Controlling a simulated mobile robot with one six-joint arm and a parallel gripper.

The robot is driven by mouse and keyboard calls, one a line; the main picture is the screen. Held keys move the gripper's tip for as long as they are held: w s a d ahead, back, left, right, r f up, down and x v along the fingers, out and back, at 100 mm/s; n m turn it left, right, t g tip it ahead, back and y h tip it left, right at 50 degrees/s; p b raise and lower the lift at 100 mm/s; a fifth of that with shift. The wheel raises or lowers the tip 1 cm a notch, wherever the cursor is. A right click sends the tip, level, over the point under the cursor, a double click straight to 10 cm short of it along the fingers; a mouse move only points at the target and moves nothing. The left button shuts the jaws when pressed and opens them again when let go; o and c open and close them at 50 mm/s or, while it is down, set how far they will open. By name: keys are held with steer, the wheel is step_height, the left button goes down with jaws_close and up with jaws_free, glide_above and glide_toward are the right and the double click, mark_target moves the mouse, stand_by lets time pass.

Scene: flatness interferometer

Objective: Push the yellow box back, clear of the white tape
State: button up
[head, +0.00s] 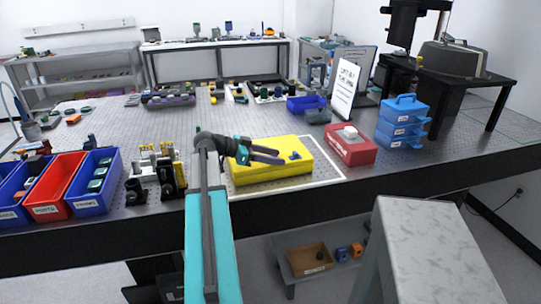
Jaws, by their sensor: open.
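The yellow box (308,172) lies flat on the perforated metal table, near its front edge. The white tape (343,168) shows as a thin line along the box's right side and front. A strip of table shows between the box and the tape at the right; the left part is hidden by my arm. My gripper (281,156) is open, with its dark fingers pointing right over the top of the box.
A red box (350,152) stands close to the right, with blue stacked drawers (402,125) beyond. A blue bin (305,104) and a sign (345,85) stand behind. Black and yellow parts (167,173) and bins (62,185) stand left. The table behind the yellow box looks fairly clear.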

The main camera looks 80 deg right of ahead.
steer(key=shift+c, duration=0.2)
jaws_close()
stand_by(1.1)
